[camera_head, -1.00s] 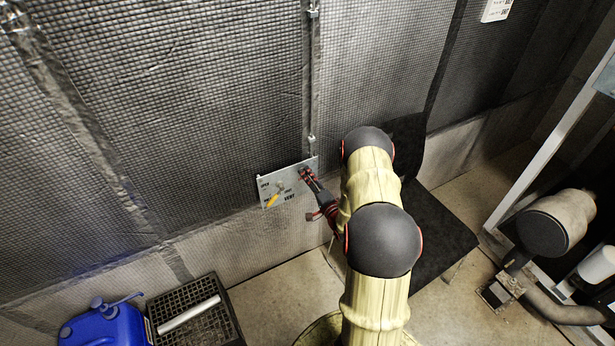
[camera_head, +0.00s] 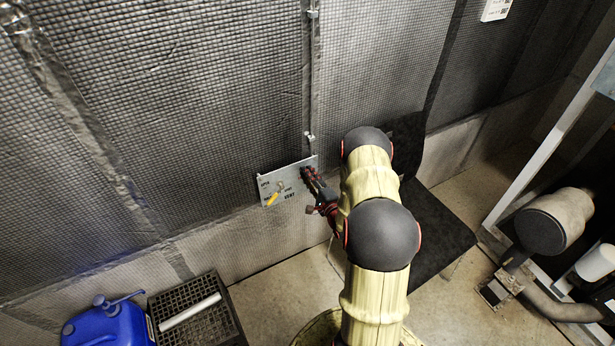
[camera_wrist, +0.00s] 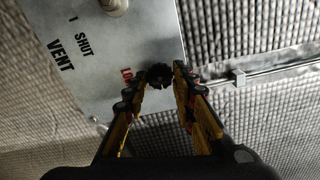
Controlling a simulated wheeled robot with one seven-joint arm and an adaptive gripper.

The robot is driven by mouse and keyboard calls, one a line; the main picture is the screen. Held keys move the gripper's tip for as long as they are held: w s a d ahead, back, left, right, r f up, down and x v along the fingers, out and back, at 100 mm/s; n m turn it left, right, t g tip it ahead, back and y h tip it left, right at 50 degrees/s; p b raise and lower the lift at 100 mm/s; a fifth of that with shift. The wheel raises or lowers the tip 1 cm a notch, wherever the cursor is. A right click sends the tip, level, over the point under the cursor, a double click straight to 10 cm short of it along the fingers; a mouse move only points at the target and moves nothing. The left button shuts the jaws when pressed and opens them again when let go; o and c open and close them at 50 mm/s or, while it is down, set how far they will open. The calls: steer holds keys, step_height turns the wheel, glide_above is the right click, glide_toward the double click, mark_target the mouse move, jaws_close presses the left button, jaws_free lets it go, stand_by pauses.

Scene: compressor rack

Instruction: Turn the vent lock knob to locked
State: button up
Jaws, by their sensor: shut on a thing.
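The vent lock knob (camera_wrist: 159,74) is a small dark round knob on a pale metal vent panel (camera_wrist: 105,45), beside partly hidden red lettering. My gripper (camera_wrist: 160,84) has its two yellow-and-black fingers on either side of the knob and is shut on it. In the head view my gripper (camera_head: 307,174) reaches the upper right part of the vent panel (camera_head: 270,199) and hides the knob. The knob's pointer and exact angle cannot be made out.
A yellow lever (camera_head: 273,198) sits on the panel's left part. A thin pipe (camera_head: 310,80) runs up the quilted wall above. A blue jug (camera_head: 105,325) and a black crate (camera_head: 233,318) stand on the floor at lower left. Machinery (camera_head: 550,225) stands at right.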

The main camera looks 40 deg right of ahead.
steer(key=shift+f, duration=0.1)
steer(key=o, duration=1.2)
steer(key=shift+c, duration=0.2)
steer(key=shift+s, duration=0.1)
steer(key=v, duration=1.1)
steer(key=shift+s, duration=0.4)
